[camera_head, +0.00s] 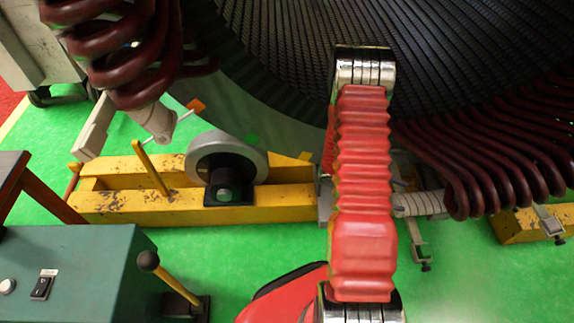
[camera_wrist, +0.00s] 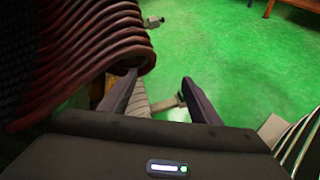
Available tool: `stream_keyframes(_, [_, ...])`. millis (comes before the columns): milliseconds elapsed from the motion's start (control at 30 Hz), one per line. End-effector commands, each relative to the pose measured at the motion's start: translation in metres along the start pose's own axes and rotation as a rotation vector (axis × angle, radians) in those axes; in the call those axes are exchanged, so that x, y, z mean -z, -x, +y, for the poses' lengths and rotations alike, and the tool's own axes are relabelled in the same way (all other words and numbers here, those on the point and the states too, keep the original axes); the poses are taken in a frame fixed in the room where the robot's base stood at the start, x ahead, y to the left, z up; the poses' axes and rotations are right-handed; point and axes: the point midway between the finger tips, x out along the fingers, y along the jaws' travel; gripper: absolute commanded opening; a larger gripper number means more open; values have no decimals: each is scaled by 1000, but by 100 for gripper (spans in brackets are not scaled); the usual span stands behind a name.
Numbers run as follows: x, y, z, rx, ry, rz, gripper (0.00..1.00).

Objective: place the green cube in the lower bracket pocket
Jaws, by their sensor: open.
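My gripper (camera_wrist: 159,78) is open in the wrist view, its two dark fingers spread apart. Nothing is held between the fingertips; green floor shows there. A grey wrapped coil end (camera_wrist: 140,100) and a small metal clamp (camera_wrist: 168,104) show beyond and between the fingers. In the head view my red-sleeved arm reaches up to the stator and the gripper cannot be made out. I cannot identify the green cube with certainty in either view. I cannot make out a lower bracket pocket.
Dark red coils (camera_head: 480,165) hang at the right and crowd my gripper's left side in the wrist view (camera_wrist: 90,50). A yellow beam (camera_head: 280,205) carries a grey roller (camera_head: 228,158). A teal control box (camera_head: 80,275) stands front left. The floor (camera_wrist: 240,60) is clear at right.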

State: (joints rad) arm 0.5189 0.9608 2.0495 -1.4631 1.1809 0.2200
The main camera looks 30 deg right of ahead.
Motion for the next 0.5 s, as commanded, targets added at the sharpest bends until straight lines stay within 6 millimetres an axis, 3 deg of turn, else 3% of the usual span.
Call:
stream_keyframes(200, [-33, 46, 17, 41, -116, 46, 57])
stream_keyframes(500, [-72, 108, 24, 105, -263, 136, 57])
